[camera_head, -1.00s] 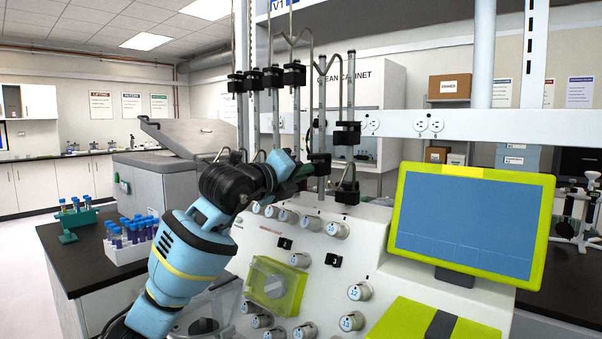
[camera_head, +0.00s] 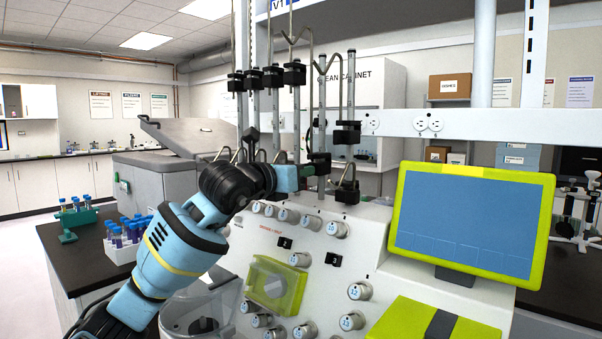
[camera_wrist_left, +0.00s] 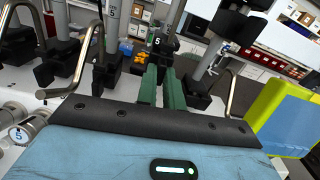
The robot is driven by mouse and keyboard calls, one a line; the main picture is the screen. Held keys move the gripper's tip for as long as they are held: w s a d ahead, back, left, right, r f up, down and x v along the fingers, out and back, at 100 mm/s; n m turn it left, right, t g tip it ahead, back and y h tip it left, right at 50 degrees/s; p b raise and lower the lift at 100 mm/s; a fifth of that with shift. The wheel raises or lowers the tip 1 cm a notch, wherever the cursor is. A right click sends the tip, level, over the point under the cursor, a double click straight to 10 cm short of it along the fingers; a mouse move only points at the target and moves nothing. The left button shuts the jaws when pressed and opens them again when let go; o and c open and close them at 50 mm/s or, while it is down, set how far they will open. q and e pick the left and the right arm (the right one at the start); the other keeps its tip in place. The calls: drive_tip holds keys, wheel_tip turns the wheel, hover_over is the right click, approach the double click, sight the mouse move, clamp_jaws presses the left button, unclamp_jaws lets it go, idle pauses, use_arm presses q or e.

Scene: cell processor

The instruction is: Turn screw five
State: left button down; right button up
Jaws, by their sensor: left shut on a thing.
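Screw five is a black block marked 5 (camera_wrist_left: 160,44) on a metal rod, at the top middle of the left wrist view. The green fingers of my left gripper (camera_wrist_left: 162,78) reach up to it and are shut on it. In the head view my left gripper (camera_head: 308,171) meets the black clamp (camera_head: 320,160) on the rod at the machine's top. The fingers' exact contact is too small to see there. My right gripper is in neither view.
More black clamps (camera_head: 294,75) and bent metal tubes stand close around. The white machine front (camera_head: 235,262) carries numbered knobs (camera_head: 337,229). A green-framed screen (camera_head: 470,225) stands to the right. A rack of blue-capped tubes (camera_head: 120,250) is on the left bench.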

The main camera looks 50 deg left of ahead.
use_arm(q)
drive_tip(key=shift+m, duration=0.6)
drive_tip(key=c, duration=1.5)
unclamp_jaws()
drive_tip(key=shift+s+d+b, duration=0.2)
drive_tip(key=shift+s+b, duration=0.6)
drive_tip(key=shift+s, duration=1.15)
drive_tip(key=shift+s+d+b, duration=0.2)
drive_tip(key=shift+s+b, duration=0.55)
drive_tip(key=shift+s, duration=1.2)
